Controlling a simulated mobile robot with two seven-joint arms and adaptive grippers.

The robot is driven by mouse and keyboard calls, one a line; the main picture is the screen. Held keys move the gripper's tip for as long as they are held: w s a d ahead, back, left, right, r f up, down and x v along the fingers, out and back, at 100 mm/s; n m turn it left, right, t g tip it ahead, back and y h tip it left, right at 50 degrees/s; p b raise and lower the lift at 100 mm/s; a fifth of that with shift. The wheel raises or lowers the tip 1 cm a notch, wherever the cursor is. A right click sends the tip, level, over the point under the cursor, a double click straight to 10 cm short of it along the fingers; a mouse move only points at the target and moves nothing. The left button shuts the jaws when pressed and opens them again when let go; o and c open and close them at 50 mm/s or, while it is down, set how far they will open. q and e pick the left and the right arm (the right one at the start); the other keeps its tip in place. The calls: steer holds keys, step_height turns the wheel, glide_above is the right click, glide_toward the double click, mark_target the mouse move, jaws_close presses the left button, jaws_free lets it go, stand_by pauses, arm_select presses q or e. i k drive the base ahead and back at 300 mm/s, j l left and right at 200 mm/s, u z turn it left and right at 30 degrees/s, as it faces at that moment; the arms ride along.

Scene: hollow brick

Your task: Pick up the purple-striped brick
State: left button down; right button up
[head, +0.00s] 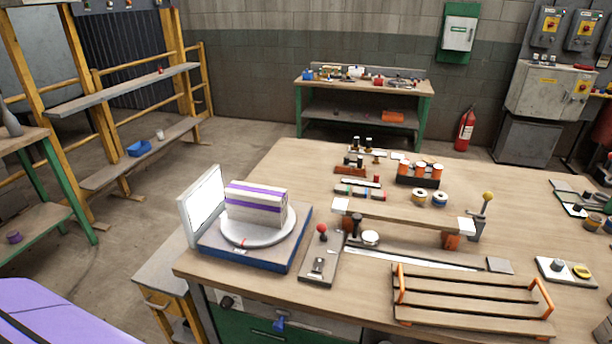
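The purple-striped brick (256,205) is a pale block with purple bands along its top and its long side. It lies on a round white turntable plate (254,240), off the edge of the base below. The plate sits on a grey-topped base with blue sides (237,258), at the left end of the workbench. A white upright panel (205,203) stands just left of the brick. Any hollow in the brick cannot be made out from here. Neither of my grippers shows in the head view.
The wooden workbench (290,172) holds a red-knobbed lever plate (321,256) right of the turntable, a raised wooden beam (405,213), a slatted rack with orange ends (470,295) and several small parts. Open floor (150,235) lies left of the bench. Shelves stand further left.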

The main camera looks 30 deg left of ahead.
mark_target(262, 205)
steer(key=u, duration=1.2)
